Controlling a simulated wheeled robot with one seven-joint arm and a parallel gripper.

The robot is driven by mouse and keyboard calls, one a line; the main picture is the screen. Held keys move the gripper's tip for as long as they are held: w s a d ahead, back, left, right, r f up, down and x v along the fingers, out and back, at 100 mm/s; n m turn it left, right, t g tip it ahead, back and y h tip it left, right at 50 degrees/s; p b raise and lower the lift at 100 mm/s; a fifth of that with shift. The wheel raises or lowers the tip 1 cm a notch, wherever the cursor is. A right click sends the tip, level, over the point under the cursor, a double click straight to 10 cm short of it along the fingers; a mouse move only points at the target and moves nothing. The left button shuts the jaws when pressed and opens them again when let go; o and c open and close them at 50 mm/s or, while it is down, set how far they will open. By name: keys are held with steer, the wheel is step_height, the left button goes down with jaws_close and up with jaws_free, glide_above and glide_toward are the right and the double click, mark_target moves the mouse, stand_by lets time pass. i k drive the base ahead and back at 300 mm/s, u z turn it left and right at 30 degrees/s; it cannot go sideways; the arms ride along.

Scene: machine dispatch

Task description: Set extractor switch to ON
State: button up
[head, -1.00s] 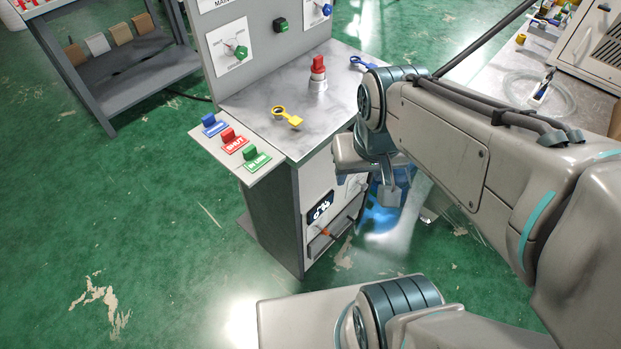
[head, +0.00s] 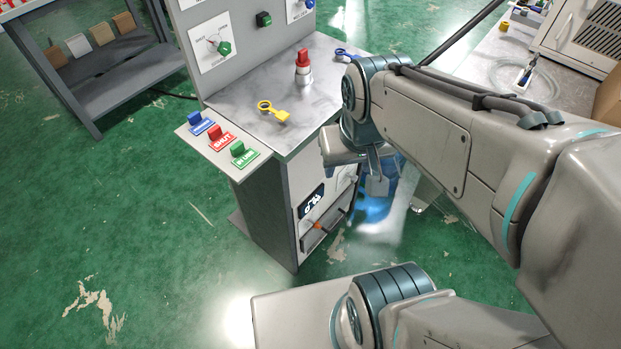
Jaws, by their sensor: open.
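No label reading "extractor" can be made out, so I cannot tell which control is the extractor switch. The front of the grey cabinet has a black pictogram plate (head: 311,202) and, below it, a small orange-tipped lever (head: 317,225) on a dark bar. The upright panel carries a green dial knob (head: 224,48), a dark green knob (head: 264,19) and a blue knob (head: 310,4). My gripper (head: 377,185) hangs to the right of the cabinet front, apart from the lever, and appears empty. My wrist and arm hide part of the cabinet's right side.
On the cabinet top (head: 240,95) are a red knob on a silver base (head: 303,68), a yellow key-like tag (head: 273,111) and a blue one (head: 345,55). Blue, red and green tagged blocks (head: 221,137) line the side ledge. The green floor is clear at left.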

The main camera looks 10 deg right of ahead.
mark_target(316, 226)
steer(key=z, duration=1.75)
steer(key=k, duration=0.75)
steer(key=u, duration=1.2)
steer(key=i, duration=0.5)
